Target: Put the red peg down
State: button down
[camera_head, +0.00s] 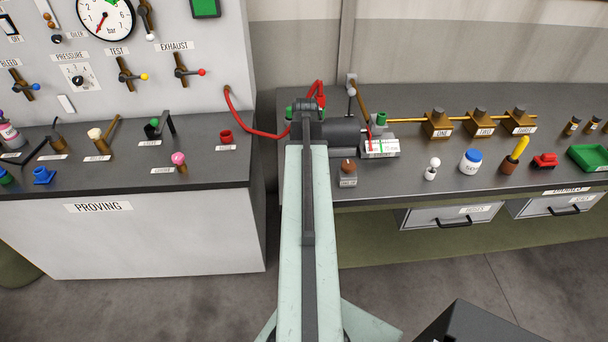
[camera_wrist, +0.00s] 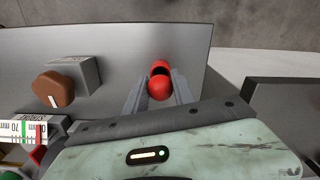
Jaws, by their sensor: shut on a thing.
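In the wrist view my gripper (camera_wrist: 160,92) is shut on the red peg (camera_wrist: 160,89), which sits between the two grey fingertips. Its rounded red end faces the camera, with a dark gap and more red beyond it. The dark grey bench top (camera_wrist: 120,50) lies behind the peg; I cannot tell whether the peg touches it. In the head view my arm covers the fingertips and the peg.
A brown knob on a grey block (camera_wrist: 55,88) is left of my gripper in the wrist view. A red hose (camera_head: 253,129) runs from the PROVING panel toward my arm. A red cup (camera_head: 226,137) stands on the left bench (camera_head: 215,170). A floor gap separates the benches.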

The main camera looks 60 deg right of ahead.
jog(key=shift+w+a, duration=0.1)
jog(key=c, duration=1)
grip_release()
jog(key=shift+c, duration=0.2)
notch_tip(320, 180, up, 12)
jog(key=p, duration=1.2)
jog(key=shift+r, duration=0.15)
